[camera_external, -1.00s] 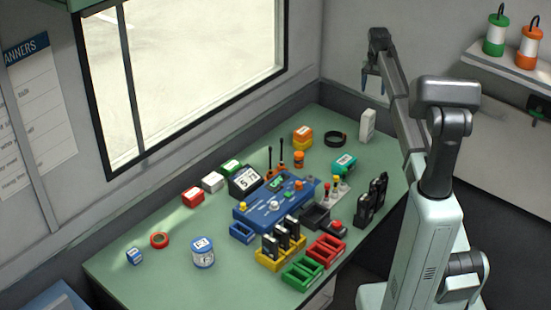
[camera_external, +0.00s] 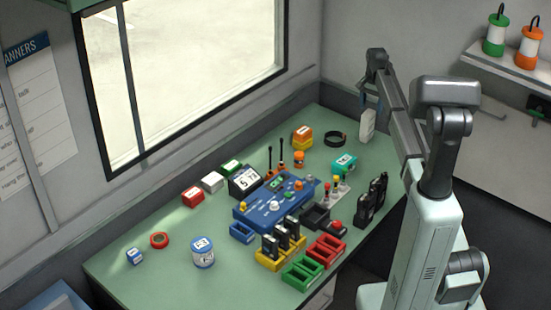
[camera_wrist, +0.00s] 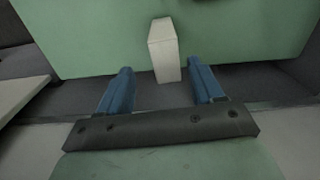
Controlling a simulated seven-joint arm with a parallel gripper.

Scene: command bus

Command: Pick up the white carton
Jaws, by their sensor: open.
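The white carton (camera_external: 368,124) stands upright on the green desk (camera_external: 215,255) near its back right corner. In the wrist view the white carton (camera_wrist: 164,52) shows just beyond and between my two blue fingers. My gripper (camera_external: 366,97) is open and lowered by the carton's upper part in the external view. In the wrist view my gripper (camera_wrist: 158,80) has its fingers spread wider than the carton, with nothing held between them. I cannot tell whether a finger touches the carton.
The wall and window (camera_external: 190,70) border the desk behind.

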